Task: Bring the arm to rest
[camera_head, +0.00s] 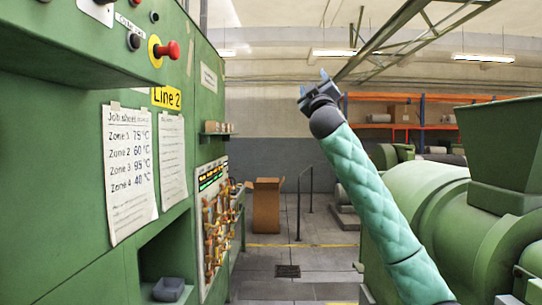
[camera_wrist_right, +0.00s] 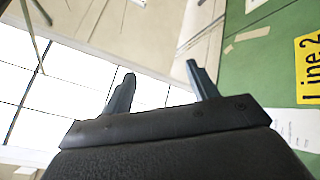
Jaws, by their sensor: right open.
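My right arm, in a padded teal sleeve, rises from the lower right of the head view. My right gripper (camera_head: 313,85) is at its upper end, raised in the air in the aisle and pointing up and to the left. In the right wrist view the two fingers of the right gripper (camera_wrist_right: 158,88) stand apart with nothing between them. Beyond them are bright panels and a strip of the green cabinet. My left gripper shows in neither view.
A green extruder (camera_head: 425,200) with a hopper (camera_head: 500,150) stands right. The aisle floor between is clear; a brown box (camera_head: 266,205) stands farther back.

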